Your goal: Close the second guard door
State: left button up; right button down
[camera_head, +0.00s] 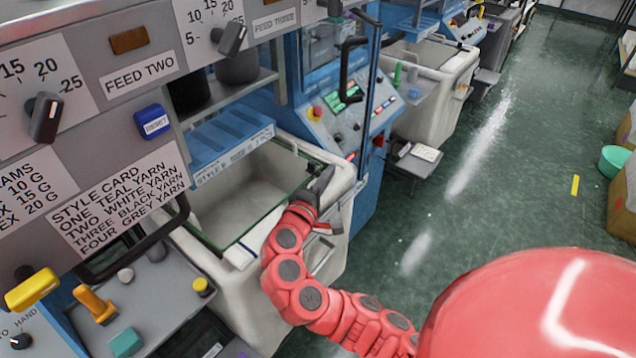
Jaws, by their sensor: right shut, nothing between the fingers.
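A clear guard door with green edges and a pale front edge (262,228) sticks out over a white bin, open, at the second machine. My right gripper (322,186), dark grey at the end of my red arm, is at the door's right end. It is shut with nothing in it; I cannot tell whether it touches the door. Part of the door's right end is hidden behind the gripper. My left gripper is not in view.
The white bin (215,290) stands below the door. A blue machine behind has a clear panel with a black handle (347,68) and a control panel (345,112). A grey panel with dials fills the left.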

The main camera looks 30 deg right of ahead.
aim_at(352, 159)
jog(key=d+p, duration=0.2)
jog(key=d, duration=0.2)
jog(key=shift+s+d, duration=0.1)
jog(key=shift+d, duration=0.25)
jog(key=shift+f, duration=0.1)
jog(key=shift+d, duration=0.1)
